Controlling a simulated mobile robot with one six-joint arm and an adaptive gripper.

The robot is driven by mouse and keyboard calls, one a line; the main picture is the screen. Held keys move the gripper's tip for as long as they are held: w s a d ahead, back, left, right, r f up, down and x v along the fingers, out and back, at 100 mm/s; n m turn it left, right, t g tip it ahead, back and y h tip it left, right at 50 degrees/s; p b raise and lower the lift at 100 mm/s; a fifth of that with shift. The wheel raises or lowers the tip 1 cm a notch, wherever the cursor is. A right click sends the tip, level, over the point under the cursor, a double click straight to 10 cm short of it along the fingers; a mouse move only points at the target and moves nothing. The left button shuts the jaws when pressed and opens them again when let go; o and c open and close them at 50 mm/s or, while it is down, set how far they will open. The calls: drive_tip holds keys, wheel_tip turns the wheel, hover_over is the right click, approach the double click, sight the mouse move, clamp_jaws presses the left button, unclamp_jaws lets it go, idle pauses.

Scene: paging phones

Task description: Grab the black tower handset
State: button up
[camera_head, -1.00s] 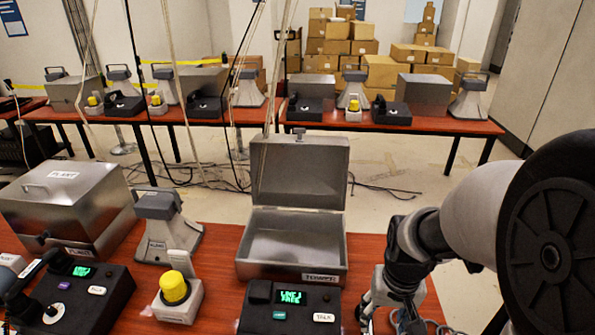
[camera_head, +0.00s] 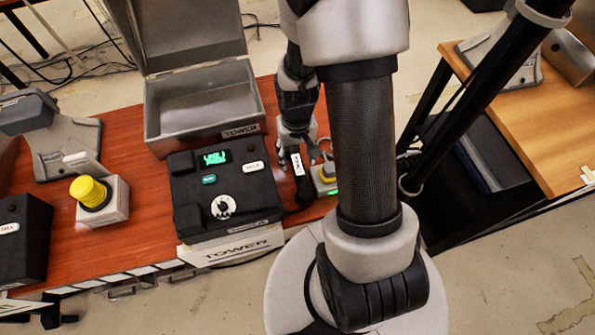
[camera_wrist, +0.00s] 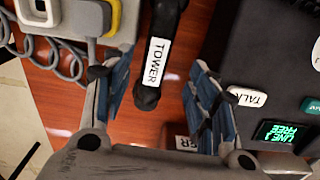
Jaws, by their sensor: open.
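The black tower handset (camera_head: 303,190) lies on the red table just right of the black TOWER phone base (camera_head: 230,190). In the wrist view the handset (camera_wrist: 170,22) runs down the middle, with a white TOWER label and a rounded black end. My gripper (camera_wrist: 156,80) is open, its blue-padded fingers on either side of the handset's labelled end, with visible gaps on both sides. In the head view my gripper (camera_head: 303,148) reaches down at the handset, and my arm hides part of the area.
An open metal box (camera_head: 200,105) stands behind the base. A yellow-buttoned grey box (camera_wrist: 100,18) with a coiled grey cord (camera_wrist: 60,58) is close beside the handset. Another yellow button box (camera_head: 103,197) stands left. A wooden table (camera_head: 555,150) is at right.

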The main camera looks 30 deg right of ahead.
sight(298, 164)
drive_tip(key=f+b, duration=0.1)
drive_tip(key=f, duration=0.2)
drive_tip(key=f+b, duration=0.1)
drive_tip(key=f, duration=0.1)
drive_tip(key=shift+w+d+f+b, duration=0.3)
drive_tip(key=shift+d+f+b, duration=0.05)
drive_tip(key=shift+r, duration=0.1)
drive_tip(key=shift+c, duration=0.5)
clamp_jaws()
